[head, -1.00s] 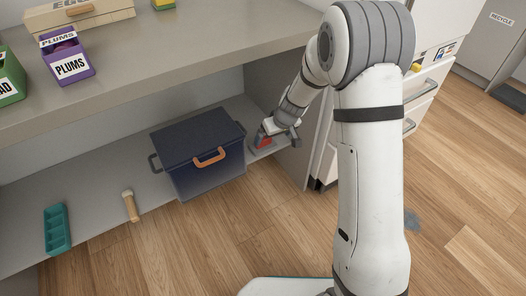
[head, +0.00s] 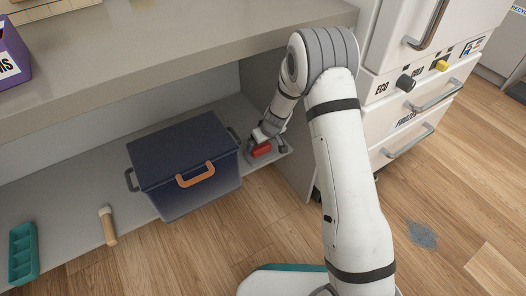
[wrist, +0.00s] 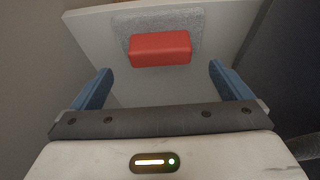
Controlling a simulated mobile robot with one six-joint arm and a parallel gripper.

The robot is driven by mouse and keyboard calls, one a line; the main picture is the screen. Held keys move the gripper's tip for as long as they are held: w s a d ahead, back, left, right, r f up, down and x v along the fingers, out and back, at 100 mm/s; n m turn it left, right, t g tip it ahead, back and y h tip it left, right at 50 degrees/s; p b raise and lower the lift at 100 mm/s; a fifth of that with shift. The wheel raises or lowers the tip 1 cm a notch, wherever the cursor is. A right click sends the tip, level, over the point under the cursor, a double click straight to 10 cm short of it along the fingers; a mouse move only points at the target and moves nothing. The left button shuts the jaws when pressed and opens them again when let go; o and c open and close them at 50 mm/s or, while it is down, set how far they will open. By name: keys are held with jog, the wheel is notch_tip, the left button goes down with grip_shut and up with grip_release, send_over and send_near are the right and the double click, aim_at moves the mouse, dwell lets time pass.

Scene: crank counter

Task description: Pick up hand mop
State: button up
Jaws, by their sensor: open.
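The hand mop has a red handle block on a grey, fuzzy pad. It lies on the low shelf at the right end, right of the dark blue bin, in the head view (head: 261,151). It also shows at the top middle of the wrist view (wrist: 160,48). My gripper (wrist: 159,70) is open, with one blue finger toward each side of the red block. Nothing is between the fingers' pads and they look apart from the block. In the head view, my gripper (head: 268,138) is right at the mop and partly covers it.
The dark blue bin (head: 184,152) with an orange handle stands close left of the mop. The counter top (head: 190,62) overhangs the shelf, and a side panel (head: 290,130) closes it on the right. A wooden-handled brush (head: 109,228) and teal tray (head: 22,255) lie further left.

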aim_at(261, 146)
jog(key=b+x, duration=0.2)
jog(key=x, duration=0.3)
jog(key=shift+f, duration=0.35)
jog(key=c, duration=1.1)
jog(key=shift+r, duration=0.2)
notch_tip(261, 146, up, 4)
jog(key=p, duration=0.2)
jog(key=shift+f+p, duration=0.2)
jog(key=shift+p, duration=0.15)
jog(key=s+d+b, duration=0.1)
jog(key=s+d, duration=0.2)
jog(key=s, duration=0.2)
jog(key=s+d+b, duration=0.1)
jog(key=s+d, duration=0.2)
jog(key=s, duration=0.2)
jog(key=s+d+b, duration=0.1)
jog(key=s+d, duration=0.3)
jog(key=shift+s+f, duration=0.15)
jog(key=shift+s, duration=0.25)
